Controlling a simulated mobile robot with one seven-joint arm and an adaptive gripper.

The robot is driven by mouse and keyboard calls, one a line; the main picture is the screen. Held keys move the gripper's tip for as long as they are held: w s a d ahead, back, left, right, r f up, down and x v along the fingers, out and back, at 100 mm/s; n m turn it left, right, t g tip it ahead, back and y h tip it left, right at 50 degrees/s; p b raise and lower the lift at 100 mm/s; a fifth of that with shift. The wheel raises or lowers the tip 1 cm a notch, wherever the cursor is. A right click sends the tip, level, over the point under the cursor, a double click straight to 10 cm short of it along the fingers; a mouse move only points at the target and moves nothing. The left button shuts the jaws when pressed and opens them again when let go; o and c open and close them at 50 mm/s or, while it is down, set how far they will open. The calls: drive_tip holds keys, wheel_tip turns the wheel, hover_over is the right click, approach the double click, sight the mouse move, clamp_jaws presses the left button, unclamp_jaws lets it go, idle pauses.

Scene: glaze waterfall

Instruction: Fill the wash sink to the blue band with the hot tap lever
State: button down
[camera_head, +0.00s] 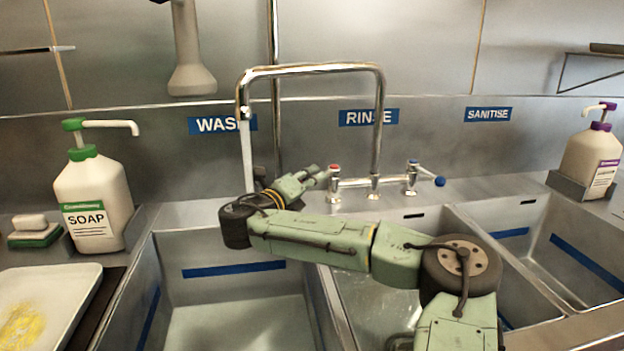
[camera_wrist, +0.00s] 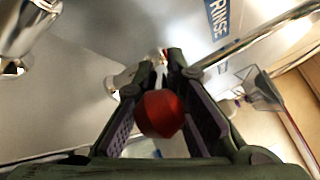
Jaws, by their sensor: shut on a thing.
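My gripper (camera_head: 318,176) is at the hot tap (camera_head: 334,185), which has a red top, behind the sinks. In the wrist view my gripper (camera_wrist: 165,82) has its fingers closed around the red knob (camera_wrist: 160,113) of the hot tap lever. Water runs in a stream (camera_head: 247,155) from the spout (camera_head: 243,108), which is swung over the wash sink (camera_head: 170,245). Water (camera_head: 240,328) lies in the wash sink, with its surface below the blue band (camera_head: 235,270). My arm hides the lower part of the stream.
The cold tap lever (camera_head: 438,181) has a blue knob and stands to the right. The rinse sink (camera_head: 350,290) lies partly under my arm; the sanitise sink (camera_head: 540,250) is at right. A soap bottle (camera_head: 92,200) and a tray (camera_head: 45,300) stand at left.

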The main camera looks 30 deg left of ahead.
drive_tip(key=c, duration=1.6)
unclamp_jaws()
drive_tip(key=shift+c, duration=0.2)
drive_tip(key=s+a, duration=0.1)
drive_tip(key=s, duration=1)
drive_tip(key=shift+s, duration=0.4)
